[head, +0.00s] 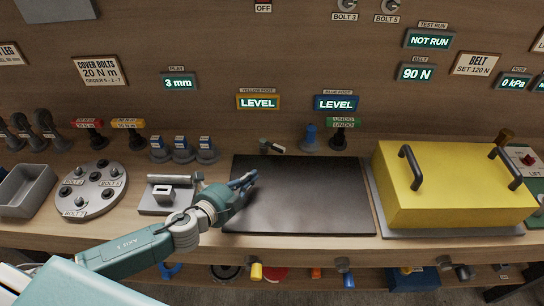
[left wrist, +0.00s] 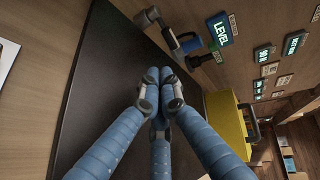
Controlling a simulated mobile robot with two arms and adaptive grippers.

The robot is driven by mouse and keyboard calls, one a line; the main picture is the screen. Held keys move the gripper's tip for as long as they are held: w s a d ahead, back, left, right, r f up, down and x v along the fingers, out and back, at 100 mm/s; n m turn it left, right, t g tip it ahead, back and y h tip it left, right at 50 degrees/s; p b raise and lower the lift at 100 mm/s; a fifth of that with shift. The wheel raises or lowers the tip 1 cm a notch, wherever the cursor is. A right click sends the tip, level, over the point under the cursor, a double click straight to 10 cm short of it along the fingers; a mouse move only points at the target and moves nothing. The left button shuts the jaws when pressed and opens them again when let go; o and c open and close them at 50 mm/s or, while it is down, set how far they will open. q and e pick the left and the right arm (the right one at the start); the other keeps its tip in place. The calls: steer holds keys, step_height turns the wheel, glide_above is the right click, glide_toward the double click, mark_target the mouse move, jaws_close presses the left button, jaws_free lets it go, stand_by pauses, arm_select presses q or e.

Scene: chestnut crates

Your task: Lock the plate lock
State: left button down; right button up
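A dark flat plate (head: 305,200) lies in the middle of the bench. At its back edge stands a small dark lever with a pale handle (head: 277,148), which I take for the plate lock; no label on it is readable. The lever also shows at the top of the left wrist view (left wrist: 147,18). My left gripper (head: 248,180) is over the left part of the plate, in front of the lever and apart from it. Its blue fingers (left wrist: 160,80) are drawn together at the tips, with nothing seen between them. My right gripper is not in view.
A blue knob (head: 310,138) and a green-tagged lever (head: 340,138) stand behind the plate. A yellow cover with two handles (head: 440,185) stands to the right. A metal block fixture (head: 160,198) and a round bolt plate (head: 92,188) are to the left. The plate's top is clear.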

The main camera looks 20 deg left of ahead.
arm_select(q)
steer(key=p, duration=0.1)
glide_toward(272, 163)
steer(key=w, duration=0.1)
steer(key=w+r, duration=0.1)
steer(key=shift+w+d, duration=0.25)
steer(key=shift+d, duration=0.05)
steer(key=x, duration=0.3)
steer(key=p+x, duration=0.1)
steer(key=x, duration=0.1)
steer(key=shift+w+d+r, duration=0.1)
steer(key=shift+w+r, duration=0.2)
steer(key=shift+w, duration=0.05)
steer(key=shift+w+d, duration=0.15)
steer(key=shift+w, duration=0.5)
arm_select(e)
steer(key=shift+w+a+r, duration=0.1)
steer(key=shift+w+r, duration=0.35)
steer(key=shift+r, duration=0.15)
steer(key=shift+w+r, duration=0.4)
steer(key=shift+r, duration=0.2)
arm_select(q)
steer(key=shift+f, duration=0.1)
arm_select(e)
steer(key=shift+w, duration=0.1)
